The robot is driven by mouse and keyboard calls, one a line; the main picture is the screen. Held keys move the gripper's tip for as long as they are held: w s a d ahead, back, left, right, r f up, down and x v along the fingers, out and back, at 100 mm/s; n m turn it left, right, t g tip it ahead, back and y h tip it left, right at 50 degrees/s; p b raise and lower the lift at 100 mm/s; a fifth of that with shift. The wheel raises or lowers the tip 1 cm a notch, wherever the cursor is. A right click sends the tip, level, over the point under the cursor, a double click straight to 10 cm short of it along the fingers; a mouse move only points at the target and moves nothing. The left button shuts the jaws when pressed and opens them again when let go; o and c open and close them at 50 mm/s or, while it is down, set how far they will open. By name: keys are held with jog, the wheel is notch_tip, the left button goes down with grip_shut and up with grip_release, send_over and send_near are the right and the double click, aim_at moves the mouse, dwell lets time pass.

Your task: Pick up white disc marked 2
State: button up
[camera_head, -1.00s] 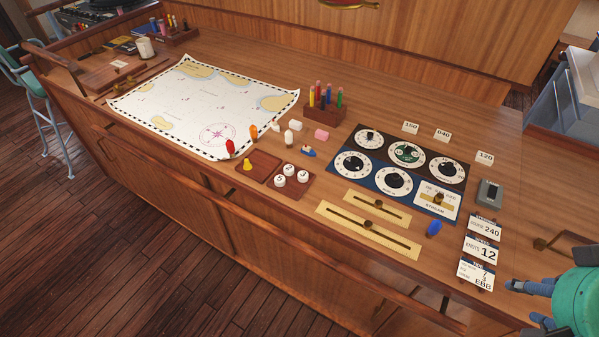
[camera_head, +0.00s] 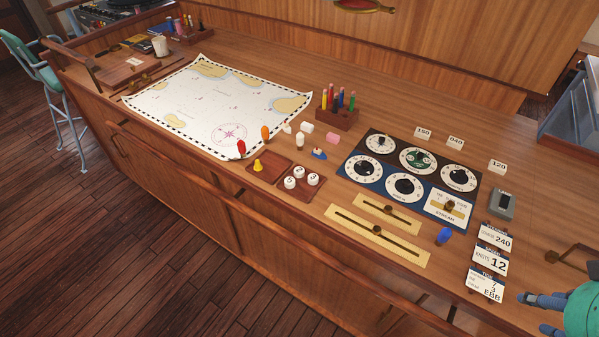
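Three white discs sit close together in the right half of a small brown wooden tray (camera_head: 316,191) near the counter's front edge. They are a left disc (camera_head: 290,183), a back disc (camera_head: 299,171) and a right disc (camera_head: 313,179). Each has a dark mark on top. The back one looks like a 2, but the marks are too small to read surely. My gripper (camera_head: 531,312) is at the lower right edge, partly out of frame. Its blue-grey fingers are apart with nothing visible between them, far to the right of the discs.
Red, orange and white pegs, a small boat (camera_head: 319,154) and a pink block stand behind. A dial panel (camera_head: 409,170) and brass sliders (camera_head: 377,235) lie to the right. A wooden rail (camera_head: 290,208) runs along the front.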

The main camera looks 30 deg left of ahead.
jog(key=w+a+r+m+g+p, duration=0.1)
jog(key=w+a+r+p, duration=0.35)
jog(key=w, duration=0.25)
jog(key=w+a+r+g+p, duration=0.1)
jog(key=w+a+r+p, duration=0.2)
jog(key=w+a, duration=0.3)
jog(key=w+a+m+g+y+p, duration=0.1)
jog(key=w+a+p, duration=0.2)
jog(key=w+a, duration=0.35)
jog(key=w+a+p, duration=0.3)
jog(key=w+a, duration=0.1)
jog(key=a, duration=0.5)
jog(key=m+g+h+p, duration=0.1)
jog(key=m+g+p, duration=0.15)
jog(key=p, duration=0.95)
send_over(299, 170)
notch_tip(299, 170, down, 17)
jog(key=shift+r+n, duration=0.2)
jog(key=shift+n, duration=0.15)
jog(key=shift+f, duration=4.3)
